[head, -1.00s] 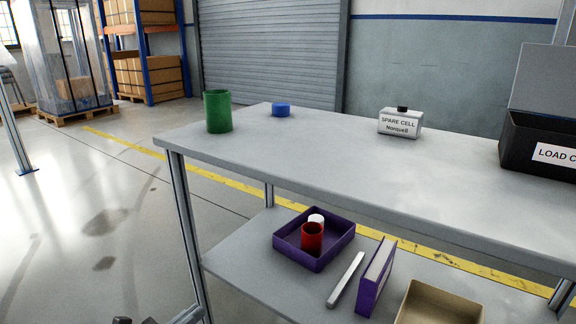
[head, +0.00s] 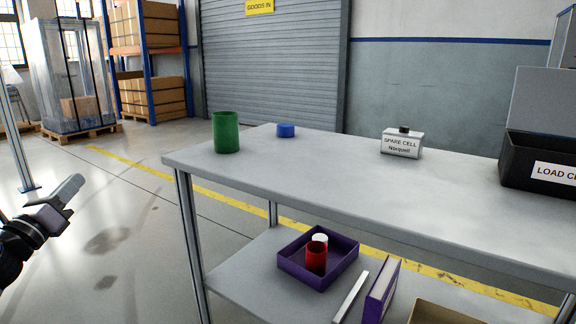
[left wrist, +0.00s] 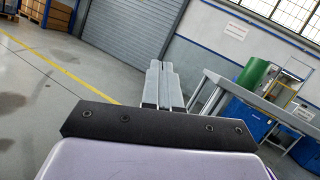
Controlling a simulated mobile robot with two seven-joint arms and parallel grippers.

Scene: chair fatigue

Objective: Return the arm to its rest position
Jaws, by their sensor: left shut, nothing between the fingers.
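My left gripper (head: 68,192) is at the left edge of the head view, over open floor and well left of the workbench. In the left wrist view my left gripper (left wrist: 164,68) shows its two fingers side by side, shut with nothing between them. It touches nothing. The workbench (head: 330,175) stands to its right, also seen at the right of the left wrist view. My right gripper is not in the frames.
A purple tray (head: 345,258) with a red cup (head: 316,258) is on the lower shelf.

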